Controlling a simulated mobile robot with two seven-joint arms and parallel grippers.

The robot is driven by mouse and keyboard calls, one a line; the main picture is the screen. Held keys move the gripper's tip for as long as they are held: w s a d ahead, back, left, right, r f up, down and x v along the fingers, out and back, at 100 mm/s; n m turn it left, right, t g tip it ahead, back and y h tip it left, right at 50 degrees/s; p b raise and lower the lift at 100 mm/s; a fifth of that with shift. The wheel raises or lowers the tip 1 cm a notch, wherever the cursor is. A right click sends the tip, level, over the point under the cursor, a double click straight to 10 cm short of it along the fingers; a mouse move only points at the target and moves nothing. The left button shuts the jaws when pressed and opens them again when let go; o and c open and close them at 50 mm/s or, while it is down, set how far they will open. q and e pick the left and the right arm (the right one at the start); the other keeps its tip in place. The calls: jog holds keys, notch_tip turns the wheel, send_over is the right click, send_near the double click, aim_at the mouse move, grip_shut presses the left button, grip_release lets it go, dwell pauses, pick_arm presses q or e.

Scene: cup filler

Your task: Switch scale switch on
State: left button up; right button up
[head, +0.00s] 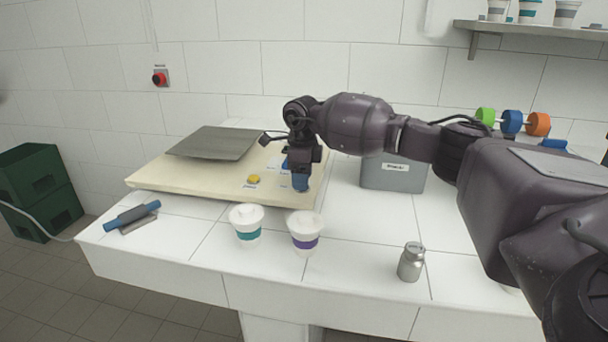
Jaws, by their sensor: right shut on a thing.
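The scale (165,180) is a wide cream slab on the white tiled counter, with a grey weighing plate (212,143) on its back left. A yellow button (254,179) sits on its front right part, with small labels near it. My right gripper (301,180) points down over the scale's right front corner, to the right of the yellow button. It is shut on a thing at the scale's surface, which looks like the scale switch. The switch's position cannot be told. My left gripper is out of view.
Two lidded white cups, one with a teal band (247,236) and one with a purple band (305,244), stand in front of the scale. A metal jar (411,262) stands to their right. A grey box (393,178) is behind my right arm. A blue-handled tool (132,216) lies left.

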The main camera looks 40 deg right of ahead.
jog(key=shift+m, duration=0.3)
jog(key=o, duration=0.9)
jog(key=shift+o, duration=0.2)
jog(key=shift+r, duration=0.25)
notch_tip(320, 180, up, 10)
jog(key=p, duration=0.1)
jog(key=shift+r, duration=0.2)
